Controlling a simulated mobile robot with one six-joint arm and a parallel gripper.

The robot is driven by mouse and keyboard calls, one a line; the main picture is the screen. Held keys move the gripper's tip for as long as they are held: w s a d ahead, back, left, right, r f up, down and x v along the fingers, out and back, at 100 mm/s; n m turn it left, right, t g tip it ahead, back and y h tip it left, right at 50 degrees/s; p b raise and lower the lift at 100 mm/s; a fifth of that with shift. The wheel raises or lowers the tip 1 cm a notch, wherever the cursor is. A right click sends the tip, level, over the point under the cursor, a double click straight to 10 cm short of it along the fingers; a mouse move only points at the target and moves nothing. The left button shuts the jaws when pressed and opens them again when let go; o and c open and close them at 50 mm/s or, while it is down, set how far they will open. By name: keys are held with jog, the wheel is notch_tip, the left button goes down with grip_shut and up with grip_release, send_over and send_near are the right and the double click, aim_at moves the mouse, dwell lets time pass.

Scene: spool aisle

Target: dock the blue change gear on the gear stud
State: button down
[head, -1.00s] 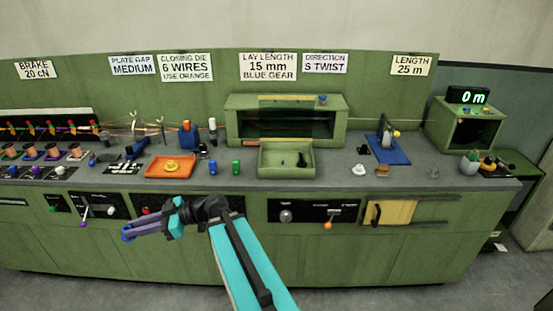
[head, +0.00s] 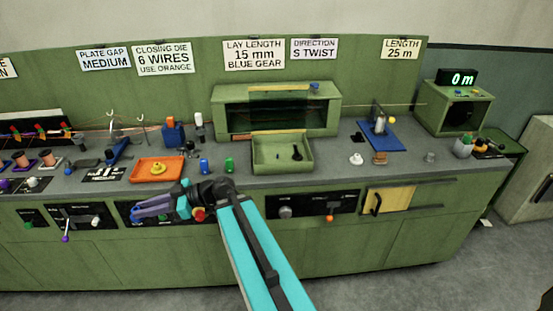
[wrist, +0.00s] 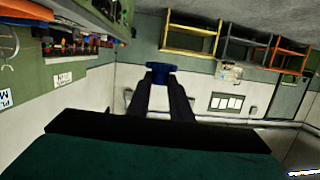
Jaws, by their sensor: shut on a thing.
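My gripper (head: 140,209) is in front of the bench's front panel, left of centre in the head view. In the wrist view its two dark fingers are shut on the blue change gear (wrist: 161,67), which shows as a small blue piece between the tips. In the head view the gear is too small to make out clearly. An open-fronted green housing (head: 325,90) stands on the bench, to the right of and beyond my gripper. A green tray (head: 308,166) in front of it holds small dark parts. I cannot make out the gear stud.
An orange tray (head: 140,177) with a yellow piece lies on the bench behind my gripper. Small blue (head: 204,167) and green (head: 229,165) pieces stand beside it. A blue mat (head: 385,140) lies further right. Knobs and levers stick out of the front panel. The floor in front is clear.

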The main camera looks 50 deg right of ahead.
jog(key=s+d+m+t+h, duration=0.3)
jog(key=d+m+t+h, duration=0.25)
jog(key=d, duration=1.95)
jog(key=s+d+m+h, duration=0.2)
jog(key=s+d, duration=0.3)
jog(key=d, duration=0.3)
jog(key=s+d+m+h+b, duration=0.1)
jog(key=s+d+m+h, duration=0.1)
jog(key=d, duration=0.6)
jog(key=s+d+m+t+h, duration=0.1)
jog(key=s+d+m+h, duration=0.1)
jog(key=s+d+h, duration=0.2)
jog(key=s+d, duration=0.3)
jog(key=shift+s+d+b, duration=0.3)
jog(key=shift+d+b, duration=0.05)
jog(key=shift+d, duration=0.05)
jog(key=shift+w, duration=0.1)
jog(key=w+d+p, duration=0.1)
jog(key=w+d, duration=0.1)
jog(key=w, duration=0.2)
jog(key=w+d+f+p, duration=0.1)
jog(key=w+d, duration=0.1)
jog(key=w, duration=0.2)
jog(key=w+d+p, duration=0.1)
jog(key=w+d, duration=0.2)
jog(key=w, duration=0.2)
jog(key=shift+w+f, duration=0.1)
jog(key=shift+f, duration=0.1)
jog(key=shift+w+d, duration=0.1)
